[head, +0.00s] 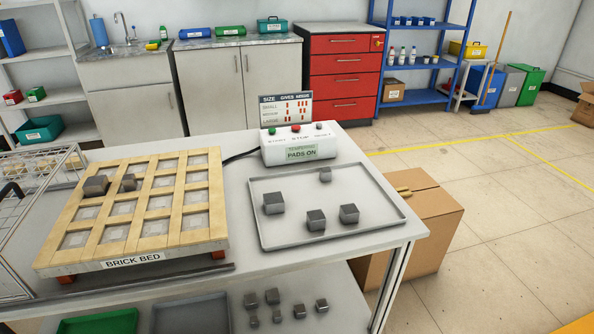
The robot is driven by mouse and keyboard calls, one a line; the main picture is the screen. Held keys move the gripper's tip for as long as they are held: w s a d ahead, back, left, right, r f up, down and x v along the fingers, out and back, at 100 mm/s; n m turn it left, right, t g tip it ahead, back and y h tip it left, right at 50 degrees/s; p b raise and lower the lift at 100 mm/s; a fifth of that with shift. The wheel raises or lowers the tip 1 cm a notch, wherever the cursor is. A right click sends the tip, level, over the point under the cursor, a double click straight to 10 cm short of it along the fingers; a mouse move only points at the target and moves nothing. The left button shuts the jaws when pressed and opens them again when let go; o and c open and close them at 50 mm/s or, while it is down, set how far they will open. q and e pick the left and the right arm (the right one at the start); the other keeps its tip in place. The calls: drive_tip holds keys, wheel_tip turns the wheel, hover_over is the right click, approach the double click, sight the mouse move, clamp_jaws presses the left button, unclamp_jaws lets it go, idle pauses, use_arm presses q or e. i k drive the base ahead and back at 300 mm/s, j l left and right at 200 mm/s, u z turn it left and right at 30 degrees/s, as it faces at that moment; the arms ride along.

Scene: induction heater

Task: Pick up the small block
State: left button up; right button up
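Two grey blocks (97,186) and (129,182) rest on the wooden-grid brick bed (135,262); the right one looks smaller. Several grey blocks of different sizes lie on the shelf below, including a small one (253,321). Neither of my grippers is in view.
A white control box (298,148) marked "PADS ON", with buttons, stands behind the tray, below a size chart (286,109). A wire basket (38,210) is at the left. A green tray (98,322) and cardboard box (425,225) are lower. Bare tabletop separates bed and tray.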

sight(325, 173)
drive_tip(key=i+l+u, duration=0.1)
drive_tip(key=l+u, duration=0.6)
drive_tip(key=u, duration=0.2)
drive_tip(key=l+u, duration=0.45)
drive_tip(key=l, duration=0.2)
